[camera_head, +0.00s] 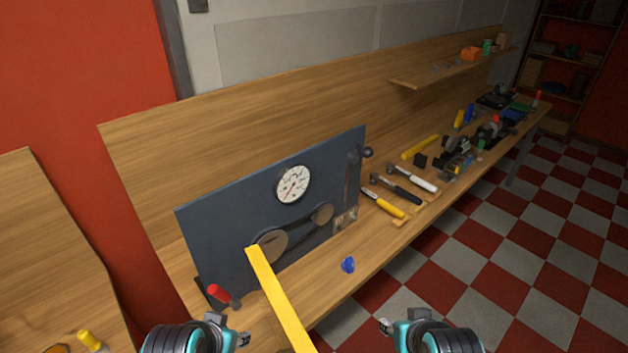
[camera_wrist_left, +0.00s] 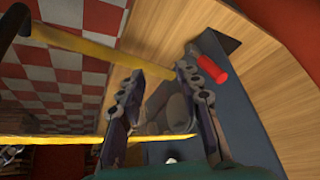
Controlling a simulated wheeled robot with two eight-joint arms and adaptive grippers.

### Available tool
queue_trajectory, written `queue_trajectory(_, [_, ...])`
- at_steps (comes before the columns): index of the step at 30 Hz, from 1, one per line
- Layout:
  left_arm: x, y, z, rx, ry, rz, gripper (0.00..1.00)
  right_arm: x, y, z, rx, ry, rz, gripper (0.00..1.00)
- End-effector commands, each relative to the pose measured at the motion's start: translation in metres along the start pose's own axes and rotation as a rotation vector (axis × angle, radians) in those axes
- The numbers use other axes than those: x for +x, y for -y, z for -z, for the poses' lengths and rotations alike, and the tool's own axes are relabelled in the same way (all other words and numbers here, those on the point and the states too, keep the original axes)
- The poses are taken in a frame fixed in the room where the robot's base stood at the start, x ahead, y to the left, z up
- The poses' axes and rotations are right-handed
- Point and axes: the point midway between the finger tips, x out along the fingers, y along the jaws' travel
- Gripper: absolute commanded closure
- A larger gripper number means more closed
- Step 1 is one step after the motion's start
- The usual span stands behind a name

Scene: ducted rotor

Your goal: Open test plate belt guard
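The test plate (camera_head: 235,220) is a dark blue-grey upright panel on the bench, with a round gauge (camera_head: 293,185) and a dark belt around two pulleys (camera_head: 271,246). A long yellow bar (camera_head: 275,290), apparently the belt guard, runs from the large pulley toward me, partly covering it. Yellow strips (camera_wrist_left: 75,42) cross the left wrist view. A red handle (camera_head: 220,294) is at the plate's lower left; it also shows in the left wrist view (camera_wrist_left: 214,69). My left gripper (camera_head: 240,330) is open and empty, its fingers (camera_wrist_left: 163,65) apart. My right gripper (camera_head: 386,325) is low at right; its opening is unclear.
A blue piece (camera_head: 348,265) lies on the bench before the plate. Hammers (camera_head: 395,190) and several other tools line the bench to the right. A shelf (camera_head: 440,72) is on the back board. The checkered floor (camera_head: 460,270) at right is clear.

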Motion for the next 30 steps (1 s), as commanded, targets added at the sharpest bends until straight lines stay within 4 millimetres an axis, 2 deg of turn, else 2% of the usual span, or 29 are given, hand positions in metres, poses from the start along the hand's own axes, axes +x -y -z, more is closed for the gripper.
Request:
queue_trajectory(3, [0.008,0.008,0.007,-0.136,-0.060,0.039,0.66,0.007,0.000,-0.005,0.000,0.000,0.000,0.60])
queue_trajectory(7, [0.008,0.011,0.012,-0.197,-0.088,0.053,0.66,0.008,0.000,-0.006,0.000,0.000,0.000,0.60])
queue_trajectory(30, [0.007,0.011,0.012,-0.201,-0.087,0.052,0.66,0.008,0.000,-0.005,0.000,0.000,0.000,0.60])
